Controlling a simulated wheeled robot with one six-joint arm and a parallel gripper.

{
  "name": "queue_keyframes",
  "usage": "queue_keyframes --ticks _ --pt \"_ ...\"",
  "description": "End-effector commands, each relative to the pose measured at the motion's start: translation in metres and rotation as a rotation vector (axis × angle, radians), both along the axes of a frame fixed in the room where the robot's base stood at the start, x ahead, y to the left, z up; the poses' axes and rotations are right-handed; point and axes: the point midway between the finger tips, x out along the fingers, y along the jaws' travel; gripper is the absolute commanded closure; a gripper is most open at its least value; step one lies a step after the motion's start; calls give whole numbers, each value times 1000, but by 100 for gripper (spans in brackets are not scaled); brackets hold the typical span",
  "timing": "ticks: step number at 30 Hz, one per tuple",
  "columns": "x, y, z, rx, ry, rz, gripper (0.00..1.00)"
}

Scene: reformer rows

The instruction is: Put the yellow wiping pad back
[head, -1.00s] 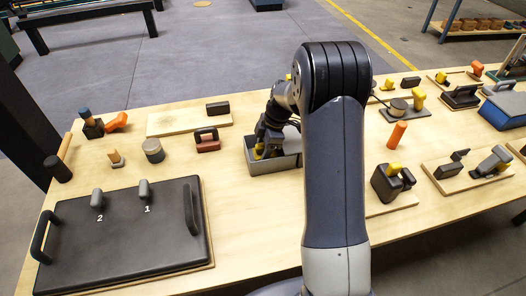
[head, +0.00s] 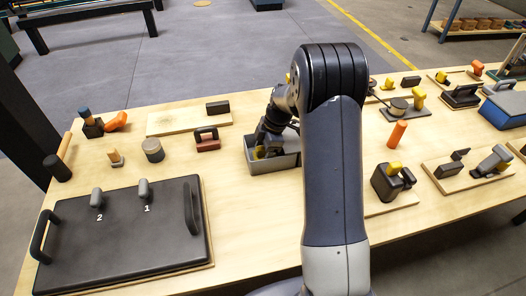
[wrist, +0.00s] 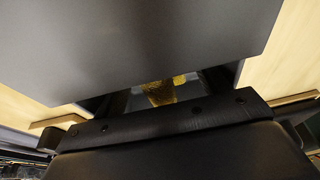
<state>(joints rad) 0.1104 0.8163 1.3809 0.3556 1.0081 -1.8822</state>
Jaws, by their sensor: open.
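The yellow wiping pad (head: 258,153) shows as a small yellow patch in the grey open-topped bin (head: 277,167), mostly hidden by my gripper. A yellow, textured piece that looks like the pad also shows in the wrist view (wrist: 160,92), between the dark fingers. My gripper (head: 262,150) is open and points down into the left part of the bin, with its fingers around or close over the pad. I cannot tell whether either finger touches it. A large grey surface fills the upper wrist view and hides much of the surroundings.
A red-brown handled block (head: 207,141) and a grey round pot (head: 153,151) stand left of the bin. A black handled plate (head: 125,240) lies at the front left. An orange cylinder (head: 397,134) stands to the right. Bare tabletop lies in front of the bin.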

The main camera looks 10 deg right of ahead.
Motion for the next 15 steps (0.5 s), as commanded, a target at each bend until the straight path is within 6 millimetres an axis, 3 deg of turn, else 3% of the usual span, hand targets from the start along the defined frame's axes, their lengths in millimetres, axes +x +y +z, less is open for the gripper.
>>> queue_keyframes --ticks 5,15 --pt "1 -5 17 -1 -5 -1 29" --pt "1 -27 87 -1 -4 -1 29"
